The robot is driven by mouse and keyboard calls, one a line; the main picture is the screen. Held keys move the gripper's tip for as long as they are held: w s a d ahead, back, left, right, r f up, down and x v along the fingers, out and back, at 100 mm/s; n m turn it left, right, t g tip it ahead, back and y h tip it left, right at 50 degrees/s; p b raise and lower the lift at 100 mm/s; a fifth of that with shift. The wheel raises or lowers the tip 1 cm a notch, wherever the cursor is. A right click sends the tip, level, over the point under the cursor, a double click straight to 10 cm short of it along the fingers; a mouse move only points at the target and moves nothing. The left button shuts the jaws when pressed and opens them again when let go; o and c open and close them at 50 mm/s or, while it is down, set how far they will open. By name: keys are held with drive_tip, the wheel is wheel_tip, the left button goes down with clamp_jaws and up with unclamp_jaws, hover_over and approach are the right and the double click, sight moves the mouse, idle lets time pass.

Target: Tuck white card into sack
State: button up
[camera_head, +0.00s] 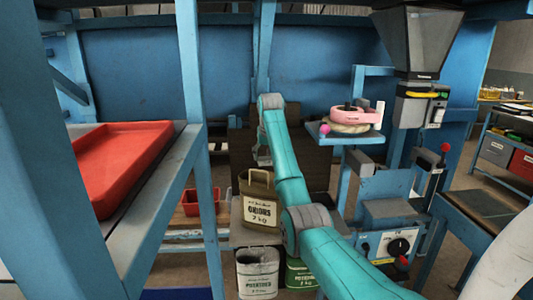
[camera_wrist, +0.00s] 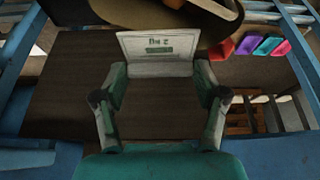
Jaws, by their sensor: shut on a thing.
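The white card (camera_wrist: 158,45) with green print shows in the wrist view, held across between the two fingertips of my gripper (camera_wrist: 160,68). My gripper is shut on it. In the head view my gripper (camera_head: 263,156) is above and behind the olive-tan sack marked ONIONS (camera_head: 262,212), and I cannot make out the card there. The sack stands upright with a handle-like loop at its top. In the wrist view a tan rounded form, probably this sack (camera_wrist: 185,20), lies just beyond the card. I cannot tell whether they touch.
A white POTATOES sack (camera_head: 258,279) and a green one (camera_head: 300,275) stand lower in front. A red tray (camera_head: 122,160) lies on the left shelf. A blue post (camera_head: 190,110) rises left of my arm. A scale with a pink ring (camera_head: 346,115) stands right. Coloured packets (camera_wrist: 267,46) lie beyond.

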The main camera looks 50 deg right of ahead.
sight(267, 164)
drive_tip(key=o, duration=0.8)
drive_tip(key=shift+v, duration=3.8)
drive_tip(key=shift+w+f, duration=0.1)
